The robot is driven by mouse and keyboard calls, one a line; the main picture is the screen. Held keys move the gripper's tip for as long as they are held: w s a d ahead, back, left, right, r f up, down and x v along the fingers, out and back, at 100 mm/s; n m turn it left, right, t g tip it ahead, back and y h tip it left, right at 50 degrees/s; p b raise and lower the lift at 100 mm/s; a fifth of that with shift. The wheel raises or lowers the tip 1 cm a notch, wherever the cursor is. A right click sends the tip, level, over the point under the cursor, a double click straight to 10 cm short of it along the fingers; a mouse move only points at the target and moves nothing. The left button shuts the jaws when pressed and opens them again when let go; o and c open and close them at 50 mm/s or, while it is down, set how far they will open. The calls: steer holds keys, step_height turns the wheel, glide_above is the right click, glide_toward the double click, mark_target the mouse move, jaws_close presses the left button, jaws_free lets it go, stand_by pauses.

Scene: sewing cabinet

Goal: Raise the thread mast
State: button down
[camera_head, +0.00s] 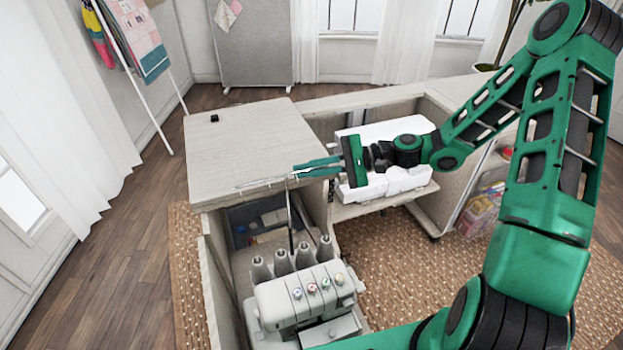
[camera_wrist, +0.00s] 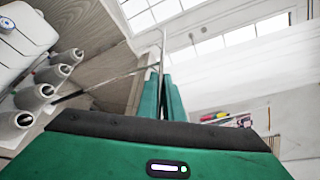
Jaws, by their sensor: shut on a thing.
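The overlock machine (camera_head: 305,292) is white with coloured dials and stands in the open cabinet bay at the lower middle. The thread mast (camera_head: 290,222) is a thin metal rod rising behind it among several grey cones (camera_head: 282,262), with a thin crossbar (camera_head: 262,183) at its top. My gripper (camera_head: 296,170) reaches in from the right, with its green fingers shut on the mast near the top. In the wrist view the fingertips (camera_wrist: 164,78) are close together around the rod, and the cones (camera_wrist: 52,73) show at left. The exact contact is too small to tell.
The cabinet's wooden top (camera_head: 240,140) lies just behind and left of the mast, with a small black object (camera_head: 214,118) on it. A white machine (camera_head: 400,180) sits on a shelf under my forearm. A bin (camera_head: 258,220) is in the bay behind the overlock machine.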

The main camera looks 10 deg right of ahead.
steer(key=shift+a+r, duration=0.1)
steer(key=shift+r, duration=0.2)
steer(key=c, duration=1.9)
jaws_free()
steer(key=shift+d, duration=0.5)
steer(key=v, duration=1)
